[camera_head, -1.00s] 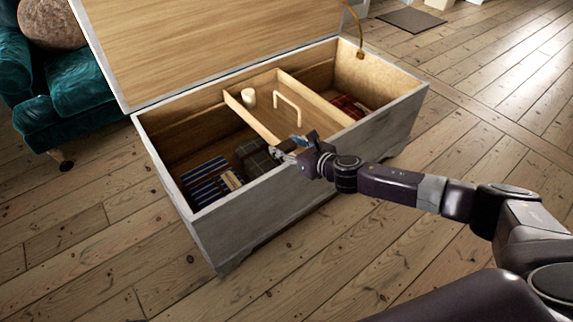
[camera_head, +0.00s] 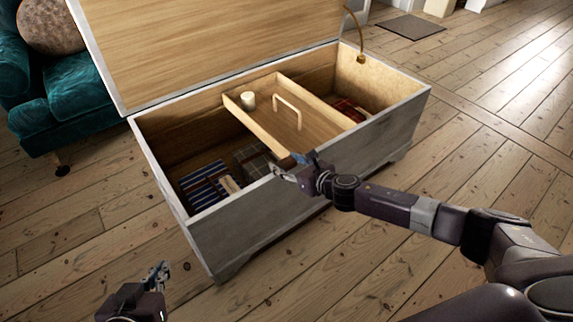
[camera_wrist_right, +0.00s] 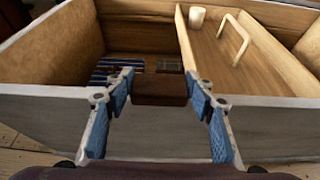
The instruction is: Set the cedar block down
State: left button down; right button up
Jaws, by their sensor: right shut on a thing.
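In the right wrist view, the cedar block (camera_wrist_right: 158,88) is a dark brown piece between the fingertips of my right gripper (camera_wrist_right: 160,92), which is shut on it. In the head view, my right gripper (camera_head: 285,172) is at the front rim of the open chest (camera_head: 310,180). I cannot make out the block clearly there. In the right wrist view, the block overlaps the line of the rim; I cannot tell its height above it. My left gripper (camera_head: 157,274) is low at the left, away from the chest; its opening is unclear.
The chest holds a striped blue cloth (camera_head: 203,184), a dark plaid cloth (camera_head: 252,158) and a red plaid cloth (camera_head: 350,108). A wooden tray with a handle (camera_head: 287,108) spans it, carrying a white candle (camera_head: 248,101). The lid (camera_head: 200,45) is raised. Floor is clear in front.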

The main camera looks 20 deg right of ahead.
dwell(0.3)
jog(key=o, duration=0.9)
jog(key=shift+f, duration=0.1)
